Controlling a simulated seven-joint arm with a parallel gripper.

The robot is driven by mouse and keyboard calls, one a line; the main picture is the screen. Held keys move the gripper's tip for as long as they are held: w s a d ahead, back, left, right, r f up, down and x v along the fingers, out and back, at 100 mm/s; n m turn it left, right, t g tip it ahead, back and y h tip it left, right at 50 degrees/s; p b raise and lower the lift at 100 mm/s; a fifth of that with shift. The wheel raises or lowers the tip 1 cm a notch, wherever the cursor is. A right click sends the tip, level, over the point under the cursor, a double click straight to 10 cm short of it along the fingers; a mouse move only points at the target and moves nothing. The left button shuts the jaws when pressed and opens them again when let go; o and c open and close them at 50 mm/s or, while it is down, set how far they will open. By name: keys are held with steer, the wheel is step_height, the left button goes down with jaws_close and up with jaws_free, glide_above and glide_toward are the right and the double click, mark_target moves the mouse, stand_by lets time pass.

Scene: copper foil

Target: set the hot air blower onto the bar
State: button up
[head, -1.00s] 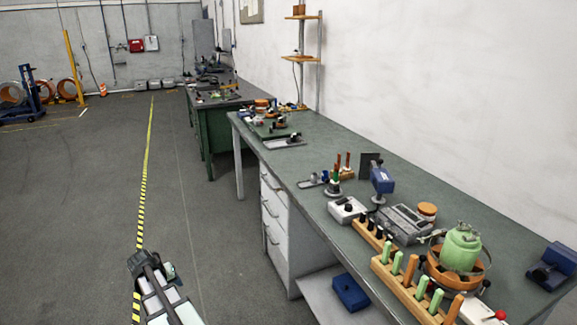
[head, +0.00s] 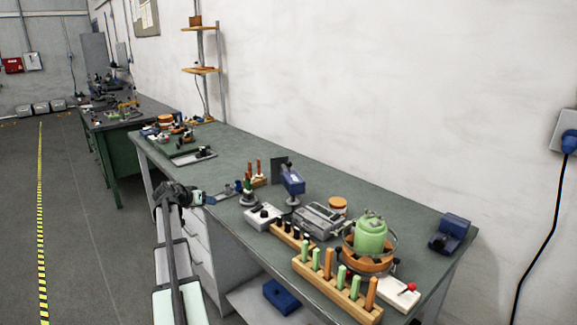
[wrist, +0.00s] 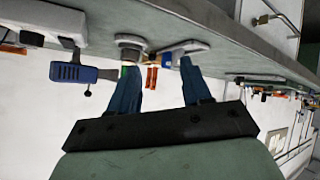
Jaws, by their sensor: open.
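My gripper (head: 197,196) is at the near left edge of the green bench, apart from everything on it. In the wrist view its two blue fingers (wrist: 158,68) are spread and empty. Just beyond them is a small grey plate (head: 222,194) with a blue piece (head: 238,185). A blue vented head (head: 292,180) on a grey stand, with a dark plate behind, may be the hot air blower; it shows in the wrist view (wrist: 73,72). I cannot tell for sure which piece is the blower or which is the bar.
A wooden rack of green and orange pegs (head: 331,287) lies along the front edge. Behind it are a green canister (head: 370,235) in an orange ring, a grey box (head: 318,218) and a white box (head: 262,217). A blue device (head: 449,231) stands far right.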

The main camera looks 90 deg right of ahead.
mark_target(288, 164)
steer(key=s+d+r+m+g, duration=0.15)
steer(key=s+d+r, duration=0.25)
steer(key=s, duration=0.4)
steer(key=s+d+r+m+g, duration=0.1)
steer(key=s+d+r+m, duration=0.2)
steer(key=s, duration=0.4)
steer(key=s+d+r+g, duration=0.2)
steer(key=s+d+r, duration=0.25)
steer(key=s, duration=0.35)
steer(key=x, duration=1.2)
steer(key=shift+s+d+r, duration=0.2)
steer(key=shift+s+d, duration=0.1)
steer(key=shift+d, duration=0.05)
steer(key=shift+c, duration=0.3)
jaws_close()
